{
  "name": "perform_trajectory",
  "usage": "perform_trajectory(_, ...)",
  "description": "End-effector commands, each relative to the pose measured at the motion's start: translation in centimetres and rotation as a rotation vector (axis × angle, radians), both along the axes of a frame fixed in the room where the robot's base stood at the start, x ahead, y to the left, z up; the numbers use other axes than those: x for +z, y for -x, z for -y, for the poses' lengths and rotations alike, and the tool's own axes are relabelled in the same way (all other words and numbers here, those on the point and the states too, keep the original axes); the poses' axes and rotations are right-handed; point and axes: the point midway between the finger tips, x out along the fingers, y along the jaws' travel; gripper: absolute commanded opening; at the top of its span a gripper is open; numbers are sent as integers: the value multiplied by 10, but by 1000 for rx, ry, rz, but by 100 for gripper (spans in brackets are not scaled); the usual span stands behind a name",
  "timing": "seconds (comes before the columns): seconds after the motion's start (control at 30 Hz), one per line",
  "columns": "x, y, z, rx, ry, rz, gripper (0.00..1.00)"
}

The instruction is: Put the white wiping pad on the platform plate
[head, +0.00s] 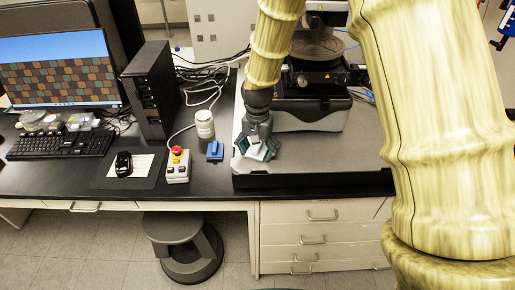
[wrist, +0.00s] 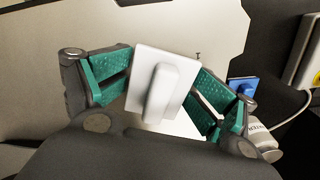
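The white wiping pad (wrist: 145,87) shows in the wrist view with its raised handle towards the camera. In the head view my gripper (head: 259,150) points down over the front left part of the grey platform plate (head: 315,157); the pad there is mostly hidden by the fingers. The plate (wrist: 215,28) also shows behind the pad in the wrist view. I cannot tell whether the pad rests flat on it.
A blue pad (head: 215,150), a white jar (head: 205,125) and a control box with a red button (head: 178,165) stand left of the plate. The profiler (head: 310,110) stands behind my gripper. Cables run behind the jar. The plate's front right is clear.

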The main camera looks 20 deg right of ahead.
Motion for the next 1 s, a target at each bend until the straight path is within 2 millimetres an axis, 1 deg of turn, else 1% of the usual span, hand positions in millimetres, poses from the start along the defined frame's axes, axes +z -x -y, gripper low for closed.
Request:
perform_trajectory(0.03,-3,3,0,1,1,-7,74)
perform_trajectory(0.57,3,0,0,1,1,1,74)
perform_trajectory(0.73,18,-1,0,1,0,4,74)
perform_trajectory(0.77,18,-2,0,0,0,4,74)
perform_trajectory(1.0,47,-2,1,1,2,5,74)
